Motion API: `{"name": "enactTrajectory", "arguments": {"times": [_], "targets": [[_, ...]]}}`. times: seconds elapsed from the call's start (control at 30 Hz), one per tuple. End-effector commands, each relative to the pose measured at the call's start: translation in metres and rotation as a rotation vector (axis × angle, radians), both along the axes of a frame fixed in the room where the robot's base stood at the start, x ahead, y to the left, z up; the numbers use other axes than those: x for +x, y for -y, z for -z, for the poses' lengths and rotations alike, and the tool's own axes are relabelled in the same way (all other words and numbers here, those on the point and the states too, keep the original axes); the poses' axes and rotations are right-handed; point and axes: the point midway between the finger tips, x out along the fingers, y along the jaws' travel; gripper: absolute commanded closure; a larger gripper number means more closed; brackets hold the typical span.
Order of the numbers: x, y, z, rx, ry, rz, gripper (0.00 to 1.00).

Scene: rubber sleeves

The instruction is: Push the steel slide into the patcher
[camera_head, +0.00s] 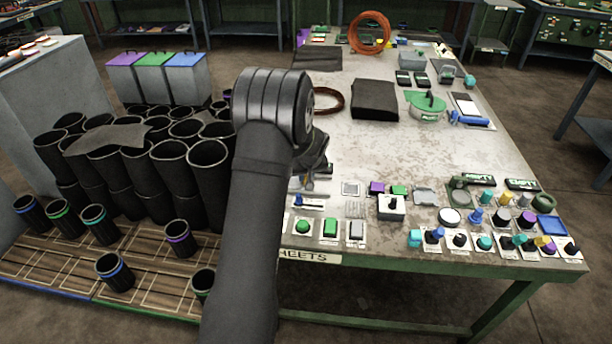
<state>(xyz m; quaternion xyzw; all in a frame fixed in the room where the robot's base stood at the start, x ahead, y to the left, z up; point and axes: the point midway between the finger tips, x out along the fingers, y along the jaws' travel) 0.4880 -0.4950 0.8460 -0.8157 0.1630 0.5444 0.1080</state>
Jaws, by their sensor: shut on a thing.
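My gripper (312,172) is low over the left edge of the table, mostly hidden behind my own dark arm. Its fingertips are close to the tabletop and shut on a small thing. A bit of grey metal shows beside the fingers, which looks like the steel slide (309,184), but its outline is too small and covered to be sure. I cannot make out the patcher for certain; the spot around the fingertips is partly hidden by the arm.
The table (365,145) has bare room behind the gripper. A black folded sheet (375,99) and a green round case (426,106) lie farther back. Black sleeves (208,160) stand left.

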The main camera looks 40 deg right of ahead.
Motion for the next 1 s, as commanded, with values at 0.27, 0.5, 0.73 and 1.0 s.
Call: {"name": "enactTrajectory", "arguments": {"times": [0.27, 0.5, 0.73, 1.0], "targets": [[0.022, -0.022, 0.0, 0.002, 0.0, -0.003, 1.0], [0.025, -0.026, 0.0, 0.003, 0.0, -0.002, 1.0], [0.026, -0.026, 0.0, 0.003, 0.0, -0.002, 0.6], [0.024, -0.025, -0.002, 0.002, 0.0, -0.002, 0.6]]}}
